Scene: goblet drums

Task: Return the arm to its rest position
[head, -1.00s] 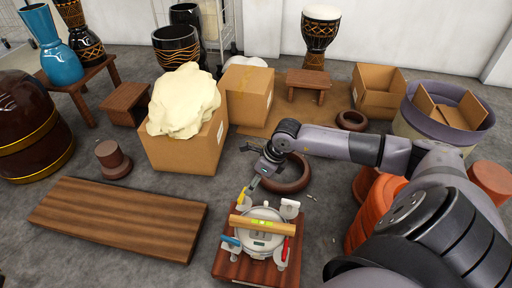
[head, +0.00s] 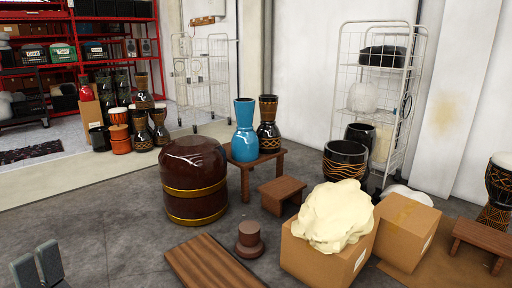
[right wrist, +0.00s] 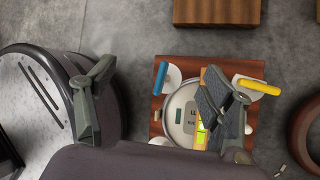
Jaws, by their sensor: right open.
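My right gripper (right wrist: 157,108) shows in the right wrist view with its two fingers wide apart and nothing between them. It is above a small reddish-brown wooden stand (right wrist: 203,67). On the stand is a round white device with a display (right wrist: 183,118), partly hidden by the right finger. A blue-handled tool (right wrist: 160,77) and a yellow-handled tool (right wrist: 258,87) lie by the device. My right arm is outside the head view. Two dark fingers of my left gripper (head: 38,267) show at the bottom left of the head view, over bare floor; their gap is unclear.
A large brown drum (head: 194,178) stands on the floor. A low wooden board (head: 212,262), a small round stool (head: 249,240) and a cardboard box (head: 312,260) with a cream lump on it are nearby. Grey floor at the left is clear.

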